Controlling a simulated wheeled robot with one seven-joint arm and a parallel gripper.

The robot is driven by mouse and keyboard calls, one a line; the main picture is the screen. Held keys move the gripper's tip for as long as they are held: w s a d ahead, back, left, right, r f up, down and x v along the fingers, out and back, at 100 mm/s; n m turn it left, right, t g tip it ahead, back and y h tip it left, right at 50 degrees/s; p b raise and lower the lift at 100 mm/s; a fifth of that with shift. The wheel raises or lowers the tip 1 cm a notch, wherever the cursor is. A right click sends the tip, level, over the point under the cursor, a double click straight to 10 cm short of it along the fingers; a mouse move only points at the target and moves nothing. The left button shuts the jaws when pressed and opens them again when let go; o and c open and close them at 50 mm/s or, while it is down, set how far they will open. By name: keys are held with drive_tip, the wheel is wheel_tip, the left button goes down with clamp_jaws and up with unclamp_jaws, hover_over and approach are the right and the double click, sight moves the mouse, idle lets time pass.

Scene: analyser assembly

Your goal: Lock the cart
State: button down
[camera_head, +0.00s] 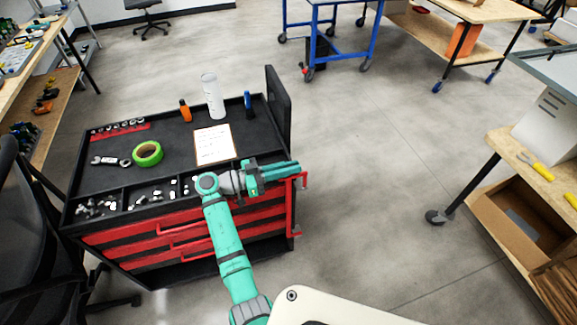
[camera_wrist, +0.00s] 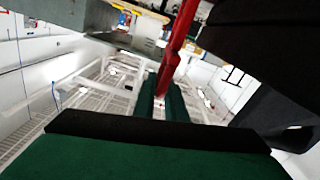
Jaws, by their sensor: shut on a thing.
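The cart (camera_head: 180,262) is black with red drawer fronts and stands at the left in the head view. A red upright bar (camera_head: 291,212) runs down its front right edge, with short brackets at top and bottom. My green gripper (camera_head: 292,170) is at the top of this bar, beside the cart's right front corner. In the wrist view the red bar (camera_wrist: 180,38) comes down to my two green fingers (camera_wrist: 162,105), which are shut on it. The exact contact is partly hidden by the fingers.
On the cart top are a white bottle (camera_head: 212,96), a green tape roll (camera_head: 147,153), a wrench (camera_head: 109,160) and a paper sheet (camera_head: 214,144). A black chair (camera_head: 30,240) stands close at the left. A workbench (camera_head: 535,165) is at the right. Open floor (camera_head: 385,170) lies between.

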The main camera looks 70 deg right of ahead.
drive_tip(key=shift+s+a+f, duration=0.1)
drive_tip(key=shift+f, duration=0.15)
drive_tip(key=c, duration=1.8)
unclamp_jaws()
drive_tip(key=shift+w, duration=0.2)
drive_tip(key=shift+c, duration=0.2)
drive_tip(key=shift+s+r, duration=0.1)
drive_tip(key=shift+s, duration=0.2)
drive_tip(key=v, duration=1)
drive_tip(key=shift+w, duration=0.3)
